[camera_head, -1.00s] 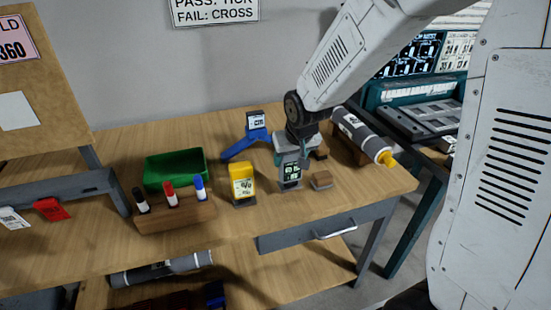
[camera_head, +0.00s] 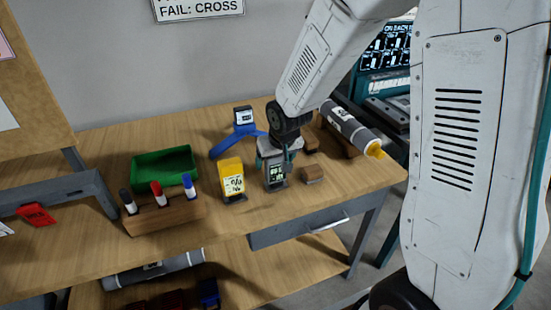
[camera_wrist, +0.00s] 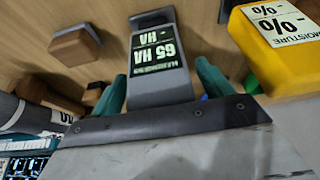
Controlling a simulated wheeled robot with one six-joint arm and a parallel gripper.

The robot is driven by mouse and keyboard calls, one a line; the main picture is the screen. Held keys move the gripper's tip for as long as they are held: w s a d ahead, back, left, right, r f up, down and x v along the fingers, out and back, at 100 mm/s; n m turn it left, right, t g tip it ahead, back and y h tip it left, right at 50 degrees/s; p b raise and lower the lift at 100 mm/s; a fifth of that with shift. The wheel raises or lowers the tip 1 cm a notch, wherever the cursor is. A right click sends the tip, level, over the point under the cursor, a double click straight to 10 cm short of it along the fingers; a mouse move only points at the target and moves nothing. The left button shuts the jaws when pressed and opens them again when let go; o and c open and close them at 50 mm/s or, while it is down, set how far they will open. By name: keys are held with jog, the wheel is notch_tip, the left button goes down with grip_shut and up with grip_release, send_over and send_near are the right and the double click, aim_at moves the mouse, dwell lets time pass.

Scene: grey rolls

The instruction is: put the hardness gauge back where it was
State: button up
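The hardness gauge (camera_head: 277,177) is a grey upright device with a dark display in green figures, between the yellow moisture meter (camera_head: 232,179) and a small wooden block (camera_head: 313,174). In the wrist view the gauge (camera_wrist: 158,55) reads 65 HA and sits between my teal fingers. The moisture meter (camera_wrist: 280,45) is close beside one finger in the wrist view.
Behind stands a blue-handled device (camera_head: 243,119). A green tray (camera_head: 165,167) and a wooden marker holder (camera_head: 167,215) are at left. A grey roll with yellow tip (camera_head: 350,131) lies at right. The bench front (camera_head: 215,231) is clear.

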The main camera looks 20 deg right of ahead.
jog(key=v, duration=1.2)
jog(key=s+d+r+g, duration=0.1)
jog(key=s+r, duration=0.3)
jog(key=s, duration=0.9)
jog(key=s+d+r+g, duration=0.2)
jog(key=s+r, duration=0.2)
jog(key=s, duration=0.9)
jog(key=shift+d+r, duration=0.15)
